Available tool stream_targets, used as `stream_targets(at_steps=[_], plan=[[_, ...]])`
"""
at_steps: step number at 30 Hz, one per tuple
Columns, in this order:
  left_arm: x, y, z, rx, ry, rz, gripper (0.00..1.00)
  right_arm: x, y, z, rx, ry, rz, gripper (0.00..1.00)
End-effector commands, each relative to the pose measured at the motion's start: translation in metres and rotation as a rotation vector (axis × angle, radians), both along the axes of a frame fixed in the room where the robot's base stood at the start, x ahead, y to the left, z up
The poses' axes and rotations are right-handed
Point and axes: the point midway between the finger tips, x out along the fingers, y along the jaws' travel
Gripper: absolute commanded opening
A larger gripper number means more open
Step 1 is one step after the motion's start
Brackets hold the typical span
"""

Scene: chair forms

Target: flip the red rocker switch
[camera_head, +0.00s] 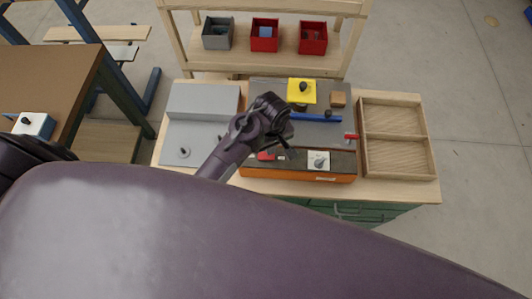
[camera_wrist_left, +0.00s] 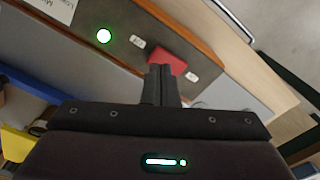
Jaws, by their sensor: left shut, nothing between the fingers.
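The red rocker switch (camera_head: 266,156) sits on the dark top of an orange-sided panel (camera_head: 300,175) at the front of the workbench. It also shows in the left wrist view (camera_wrist_left: 172,58), just past my fingertips. My left gripper (camera_head: 287,153) is over the panel, beside the switch. In the wrist view its two fingers (camera_wrist_left: 160,70) are together with nothing between them, and their tips overlap the near edge of the red switch. I cannot tell whether they touch it. My right gripper is not in view.
A white dial plate (camera_head: 318,163) is right of the switch. A green lamp (camera_wrist_left: 104,36) glows on the panel. A wooden tray (camera_head: 398,178), a yellow block (camera_head: 302,88), a blue bar (camera_head: 325,118) and a grey box (camera_head: 205,98) surround the panel. Bins stand on the shelf behind.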

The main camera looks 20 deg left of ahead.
Motion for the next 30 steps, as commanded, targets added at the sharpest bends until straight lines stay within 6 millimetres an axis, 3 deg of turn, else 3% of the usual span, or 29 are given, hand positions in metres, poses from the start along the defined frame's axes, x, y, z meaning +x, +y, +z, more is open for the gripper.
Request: stream_targets(at_steps=[30], plan=[[0.000,0.000,-0.014,0.000,0.000,-0.001,0.00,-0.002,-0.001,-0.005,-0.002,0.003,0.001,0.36]])
